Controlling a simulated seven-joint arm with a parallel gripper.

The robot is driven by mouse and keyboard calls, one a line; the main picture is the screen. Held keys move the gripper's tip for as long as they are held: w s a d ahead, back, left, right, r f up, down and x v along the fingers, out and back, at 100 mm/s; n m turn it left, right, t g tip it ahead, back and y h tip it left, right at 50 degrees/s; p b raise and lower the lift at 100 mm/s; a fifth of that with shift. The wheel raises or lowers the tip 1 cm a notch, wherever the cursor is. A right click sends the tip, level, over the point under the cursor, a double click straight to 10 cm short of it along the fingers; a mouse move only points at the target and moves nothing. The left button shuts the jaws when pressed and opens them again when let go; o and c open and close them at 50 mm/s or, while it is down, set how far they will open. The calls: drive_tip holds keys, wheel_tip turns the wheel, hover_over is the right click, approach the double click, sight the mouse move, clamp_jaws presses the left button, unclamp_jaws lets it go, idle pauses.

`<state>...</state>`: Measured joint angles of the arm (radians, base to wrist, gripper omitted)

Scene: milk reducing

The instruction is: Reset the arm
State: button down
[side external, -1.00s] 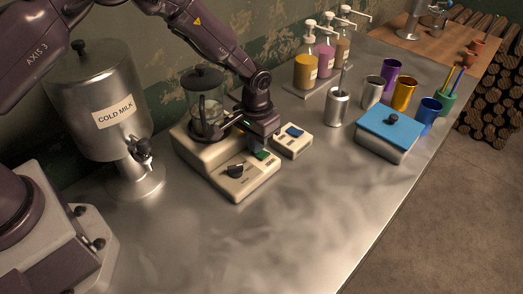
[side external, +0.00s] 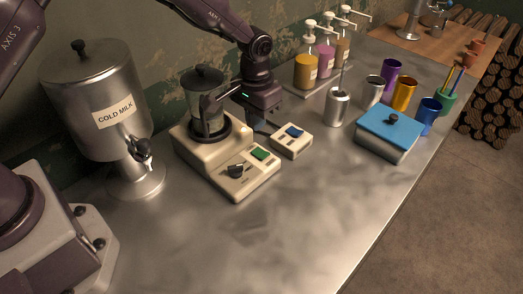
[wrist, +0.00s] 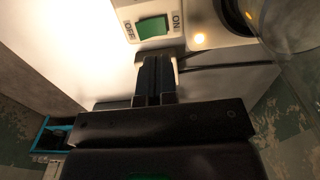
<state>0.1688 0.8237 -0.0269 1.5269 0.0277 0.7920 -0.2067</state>
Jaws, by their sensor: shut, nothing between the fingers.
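My gripper (side external: 264,128) hangs behind the green switch of the cream appliance, close to the small control box, with its fingers shut and empty. The wrist view shows the two dark fingers (wrist: 155,78) pressed together, pointing toward the appliance. The cream appliance (side external: 218,172) carries a lidded glass jug (side external: 205,100), a black knob (side external: 236,171) and a green switch (side external: 260,153).
The COLD MILK dispenser (side external: 100,95) stands at left. A small box with a blue switch (side external: 293,136) sits right of the appliance. Pump bottles (side external: 306,72), a metal canister (side external: 337,106), cups (side external: 404,94) and a blue-lidded box (side external: 391,130) stand farther right. The front metal counter (side external: 230,235) is clear.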

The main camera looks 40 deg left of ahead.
drive_tip(key=s+a+r+t, duration=0.1)
drive_tip(key=s+a+r, duration=0.3)
drive_tip(key=r, duration=0.6)
drive_tip(key=s+a+r+t, duration=0.1)
drive_tip(key=s+r+t, duration=0.1)
drive_tip(key=s+r, duration=0.6)
drive_tip(key=s+a+r+t, duration=0.1)
drive_tip(key=s+a+r, duration=0.1)
drive_tip(key=s, duration=0.5)
drive_tip(key=s+a+r+t, duration=0.1)
drive_tip(key=s+r, duration=0.3)
drive_tip(key=s, duration=0.3)
drive_tip(key=shift+s+a+t, duration=0.3)
drive_tip(key=shift+s+a, duration=0.05)
drive_tip(key=shift+a, duration=0.05)
